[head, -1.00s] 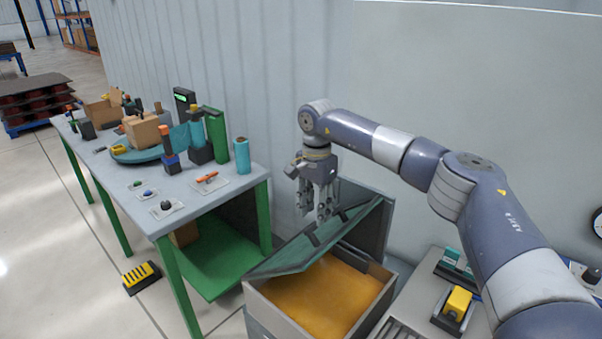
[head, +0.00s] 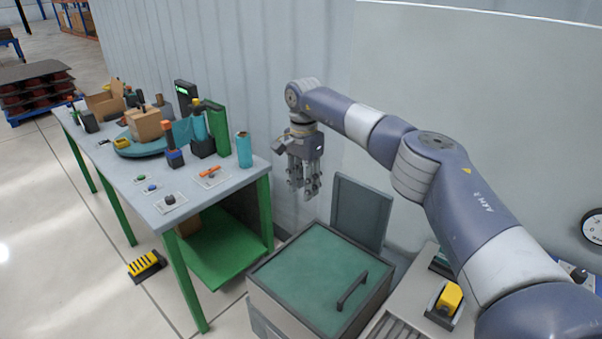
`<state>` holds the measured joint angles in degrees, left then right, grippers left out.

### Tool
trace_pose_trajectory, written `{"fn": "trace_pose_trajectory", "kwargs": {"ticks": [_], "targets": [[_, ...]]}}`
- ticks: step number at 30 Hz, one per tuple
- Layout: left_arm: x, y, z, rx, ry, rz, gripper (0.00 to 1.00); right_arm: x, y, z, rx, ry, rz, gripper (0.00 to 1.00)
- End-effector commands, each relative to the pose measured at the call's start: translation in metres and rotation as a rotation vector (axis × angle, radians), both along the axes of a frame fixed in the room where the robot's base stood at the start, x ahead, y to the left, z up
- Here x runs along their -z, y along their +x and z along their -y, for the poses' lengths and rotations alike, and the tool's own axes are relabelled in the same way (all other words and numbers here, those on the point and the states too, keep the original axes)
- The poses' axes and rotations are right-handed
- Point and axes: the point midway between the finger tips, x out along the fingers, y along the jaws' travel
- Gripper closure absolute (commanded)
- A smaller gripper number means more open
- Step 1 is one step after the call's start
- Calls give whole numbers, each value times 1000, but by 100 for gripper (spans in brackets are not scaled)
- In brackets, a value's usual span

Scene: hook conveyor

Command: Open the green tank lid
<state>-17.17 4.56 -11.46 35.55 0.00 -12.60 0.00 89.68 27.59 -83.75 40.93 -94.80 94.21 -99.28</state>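The green tank lid (head: 315,280) lies flat over the grey tank (head: 265,308) at the bottom middle, covering its opening. A dark bar handle (head: 352,291) stands on the lid near its right edge. My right gripper (head: 304,194) hangs with its fingers down, above and behind the lid's far left edge, apart from the lid and handle. Its fingers look spread, with nothing between them. My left gripper is not in view.
An upright grey panel (head: 361,212) rises behind the tank. A green-legged table (head: 215,190) with several items stands to the left. A counter with a yellow switch (head: 449,299) is at the right. Floor at left is mostly clear.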

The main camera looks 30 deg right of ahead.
Motion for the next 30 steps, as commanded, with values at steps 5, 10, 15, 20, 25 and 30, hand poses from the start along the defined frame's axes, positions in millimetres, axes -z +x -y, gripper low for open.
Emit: {"fn": "trace_pose_trajectory", "kwargs": {"ticks": [5,10,15,20,25,30], "targets": [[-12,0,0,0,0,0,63,-12,7,-3,0,-1,0,68],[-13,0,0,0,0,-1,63,-14,9,-4,-1,-1,0,68],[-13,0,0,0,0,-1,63,-13,9,-4,-1,-1,0,68],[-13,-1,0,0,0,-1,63,-13,9,-4,0,0,0,68],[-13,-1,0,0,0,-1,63,-13,9,-4,0,0,0,68],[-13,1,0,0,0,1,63,-13,9,-4,0,0,0,68]]}}
